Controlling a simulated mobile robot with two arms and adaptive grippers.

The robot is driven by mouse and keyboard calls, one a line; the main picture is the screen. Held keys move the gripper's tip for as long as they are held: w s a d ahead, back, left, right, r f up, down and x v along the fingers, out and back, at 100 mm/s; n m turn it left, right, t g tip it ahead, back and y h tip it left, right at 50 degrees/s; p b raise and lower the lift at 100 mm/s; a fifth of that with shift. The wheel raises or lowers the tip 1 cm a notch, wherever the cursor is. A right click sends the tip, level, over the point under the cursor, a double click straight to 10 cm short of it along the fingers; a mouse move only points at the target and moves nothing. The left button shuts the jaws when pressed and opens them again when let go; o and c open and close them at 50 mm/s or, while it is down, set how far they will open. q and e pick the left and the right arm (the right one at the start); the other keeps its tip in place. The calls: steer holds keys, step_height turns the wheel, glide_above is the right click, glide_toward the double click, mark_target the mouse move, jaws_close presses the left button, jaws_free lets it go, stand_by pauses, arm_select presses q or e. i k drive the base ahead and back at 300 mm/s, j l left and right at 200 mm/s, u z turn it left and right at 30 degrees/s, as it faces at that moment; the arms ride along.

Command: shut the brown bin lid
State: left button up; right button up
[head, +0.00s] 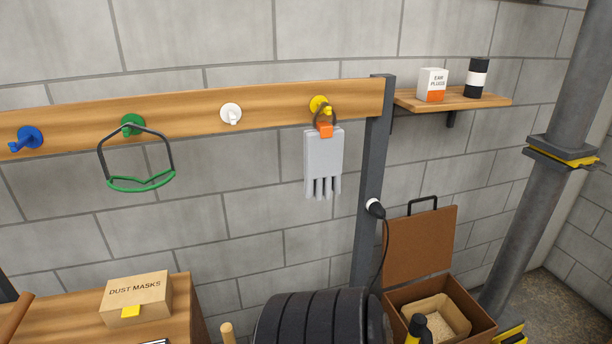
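The brown bin (480,322) stands on the floor at the lower right of the head view. Its lid (420,246) is open, standing up and leaning back near the wall. A black handle (422,203) sits on the lid's top edge. Inside the bin is a tan tray (461,304) with pale grainy material. A black and yellow object (418,329) covers part of the bin's front left. The bin's lower front is cut off by the picture edge. I cannot make out either of my grippers in this view.
A large black ribbed round object (310,322) stands left of the bin. A grey post (376,180) with a hanging black cable (386,250) rises behind. A thick grey column (520,235) stands right of the bin. A wooden surface (60,325) carries a dust mask box (137,300).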

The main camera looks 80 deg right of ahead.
mark_target(422, 244)
steer(key=z, duration=3.4)
steer(key=i+l, duration=0.2)
steer(key=l, duration=0.15)
steer(key=i+l, duration=0.2)
steer(key=l, duration=0.15)
steer(key=i+l+u, duration=0.1)
steer(key=l, duration=0.25)
steer(key=i, duration=0.1)
